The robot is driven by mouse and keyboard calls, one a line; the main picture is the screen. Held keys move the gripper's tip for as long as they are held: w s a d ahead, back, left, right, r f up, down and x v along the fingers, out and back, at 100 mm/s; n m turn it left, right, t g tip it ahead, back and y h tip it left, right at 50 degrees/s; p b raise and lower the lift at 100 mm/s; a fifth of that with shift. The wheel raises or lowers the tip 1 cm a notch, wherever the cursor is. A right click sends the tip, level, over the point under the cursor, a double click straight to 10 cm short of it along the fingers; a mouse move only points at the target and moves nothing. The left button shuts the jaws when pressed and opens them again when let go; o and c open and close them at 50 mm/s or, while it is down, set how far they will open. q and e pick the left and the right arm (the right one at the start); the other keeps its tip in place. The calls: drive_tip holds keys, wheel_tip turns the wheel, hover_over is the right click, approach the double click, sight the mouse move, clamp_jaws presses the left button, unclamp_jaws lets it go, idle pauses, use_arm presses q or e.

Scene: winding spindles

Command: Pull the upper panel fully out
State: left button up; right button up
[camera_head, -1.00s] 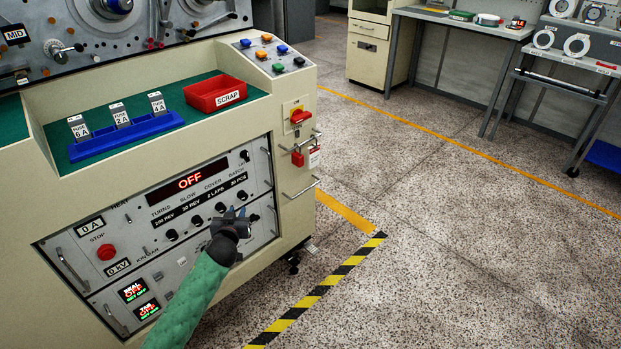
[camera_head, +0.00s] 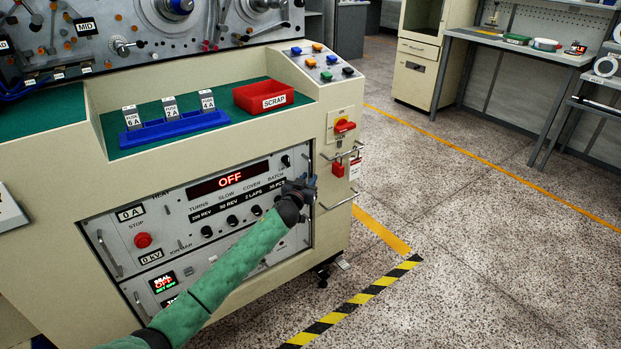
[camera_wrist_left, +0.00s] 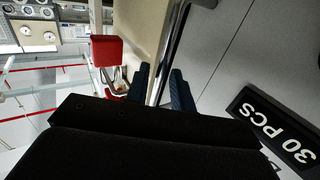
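The upper panel (camera_head: 168,208) is the grey front with the red OFF display (camera_head: 229,180), knobs and a stop button. It appears flush in the cream cabinet. Its left handle (camera_head: 109,254) shows clear. My left gripper (camera_head: 303,183) is at the panel's right edge, by its right handle, partly covering it. In the left wrist view, its two blue fingers (camera_wrist_left: 161,90) stand apart, with a shiny metal bar (camera_wrist_left: 173,45) running between them. Contact with the bar cannot be made out. My right gripper is out of view.
A lower panel (camera_head: 165,287) sits below, partly hidden by my left arm. A red padlock (camera_head: 338,169) and a metal rail (camera_head: 340,199) stick out just right of the panel. The floor (camera_head: 450,250) to the right is open, with a yellow-black strip (camera_head: 350,306).

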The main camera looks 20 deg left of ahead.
use_arm(q)
drive_tip(key=shift+w, duration=0.9)
clamp_jaws()
drive_tip(key=shift+d, duration=0.15)
drive_tip(key=s+d+p, duration=0.2)
drive_tip(key=s+d, duration=1.6)
drive_tip(key=d, duration=0.4)
drive_tip(key=shift+d, duration=0.35)
unclamp_jaws()
